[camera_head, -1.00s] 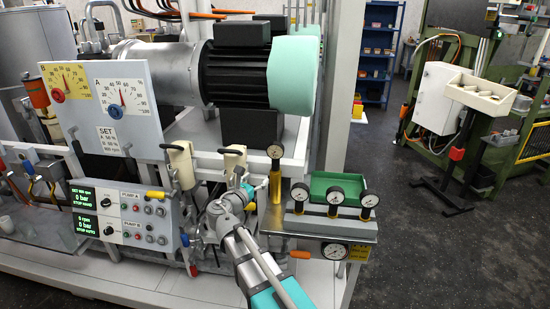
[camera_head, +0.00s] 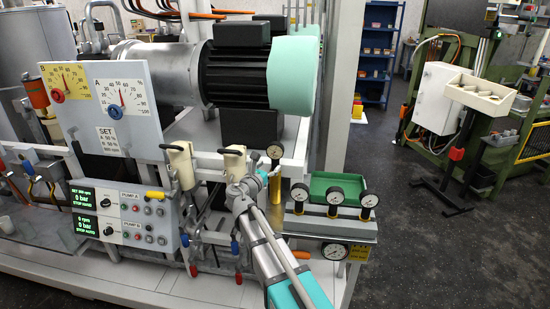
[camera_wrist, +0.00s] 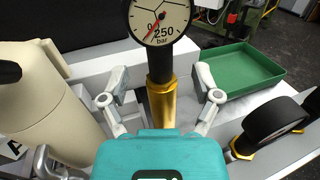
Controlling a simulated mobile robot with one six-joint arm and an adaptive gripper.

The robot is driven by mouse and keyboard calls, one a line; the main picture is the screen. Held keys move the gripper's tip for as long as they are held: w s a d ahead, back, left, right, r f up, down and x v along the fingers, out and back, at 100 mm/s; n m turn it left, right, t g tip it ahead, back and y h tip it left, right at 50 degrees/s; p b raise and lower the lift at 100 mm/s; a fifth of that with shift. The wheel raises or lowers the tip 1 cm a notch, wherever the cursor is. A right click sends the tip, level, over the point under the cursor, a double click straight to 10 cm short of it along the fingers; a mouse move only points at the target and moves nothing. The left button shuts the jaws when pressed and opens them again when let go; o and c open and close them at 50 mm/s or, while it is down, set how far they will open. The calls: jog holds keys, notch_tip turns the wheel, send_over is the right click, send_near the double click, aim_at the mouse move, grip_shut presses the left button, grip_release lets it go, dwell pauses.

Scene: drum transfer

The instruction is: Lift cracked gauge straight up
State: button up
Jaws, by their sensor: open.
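The cracked gauge (camera_head: 275,153) stands upright on a brass stem above the pipework, left of the green tray; in the wrist view its white dial (camera_wrist: 160,18) reads 250 bar, has thin dark lines across it, and is cut off at the top. My gripper (camera_wrist: 159,88) is open, with one finger on each side of the brass stem below the black neck. Gaps show between both fingers and the stem. In the head view my gripper (camera_head: 262,178) is at the gauge's stem and partly hidden by my arm.
A green tray (camera_head: 352,179) lies right of the gauge; its inside looks empty in the wrist view (camera_wrist: 240,68). Three gauges (camera_head: 335,196) stand in a row in front of it. A cream cylinder (camera_wrist: 45,95) stands close on the left.

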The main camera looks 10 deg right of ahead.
aim_at(273, 161)
jog(key=shift+w, duration=0.1)
jog(key=shift+x, duration=2.55)
jog(key=shift+r, duration=0.15)
jog(key=shift+c, duration=0.2)
grip_shut()
